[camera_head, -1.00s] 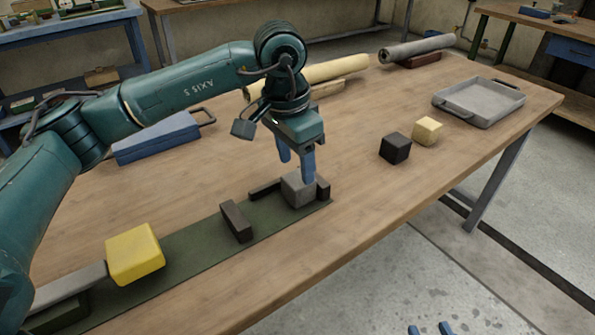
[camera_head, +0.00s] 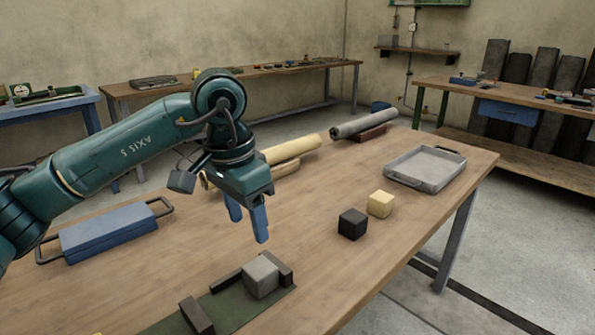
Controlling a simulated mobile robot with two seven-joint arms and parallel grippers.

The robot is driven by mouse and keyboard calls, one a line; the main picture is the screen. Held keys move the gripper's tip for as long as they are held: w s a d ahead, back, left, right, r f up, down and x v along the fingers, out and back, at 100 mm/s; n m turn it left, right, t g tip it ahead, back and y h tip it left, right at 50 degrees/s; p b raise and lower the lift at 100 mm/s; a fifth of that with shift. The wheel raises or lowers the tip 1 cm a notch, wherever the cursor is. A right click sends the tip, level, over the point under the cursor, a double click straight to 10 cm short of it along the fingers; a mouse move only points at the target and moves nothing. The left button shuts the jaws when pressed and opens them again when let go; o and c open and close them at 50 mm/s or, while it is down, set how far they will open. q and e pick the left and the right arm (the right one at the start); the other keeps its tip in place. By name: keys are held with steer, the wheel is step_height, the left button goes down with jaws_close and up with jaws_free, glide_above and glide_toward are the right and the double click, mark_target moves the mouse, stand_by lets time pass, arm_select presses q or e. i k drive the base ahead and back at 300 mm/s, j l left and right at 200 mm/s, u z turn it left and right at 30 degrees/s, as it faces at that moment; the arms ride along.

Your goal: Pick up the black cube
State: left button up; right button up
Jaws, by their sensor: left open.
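The black cube (camera_head: 352,224) sits on the wooden table right of the middle of the head view, just in front of a pale yellow cube (camera_head: 380,204). My left gripper (camera_head: 250,224) is open and empty, its blue fingers pointing down over the table. It is to the left of the black cube and apart from it. A grey cube (camera_head: 261,279) rests at the end of the green mat (camera_head: 237,307), below my left gripper, between dark blocks. My right gripper does not show.
A grey metal tray (camera_head: 425,170) stands at the table's right end. A cream roll (camera_head: 292,149) and a grey roll (camera_head: 364,123) lie along the back. A blue case (camera_head: 110,234) is at the left. The table between my left gripper and the black cube is clear.

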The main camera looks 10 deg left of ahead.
mark_target(352, 223)
steer(key=k, duration=1)
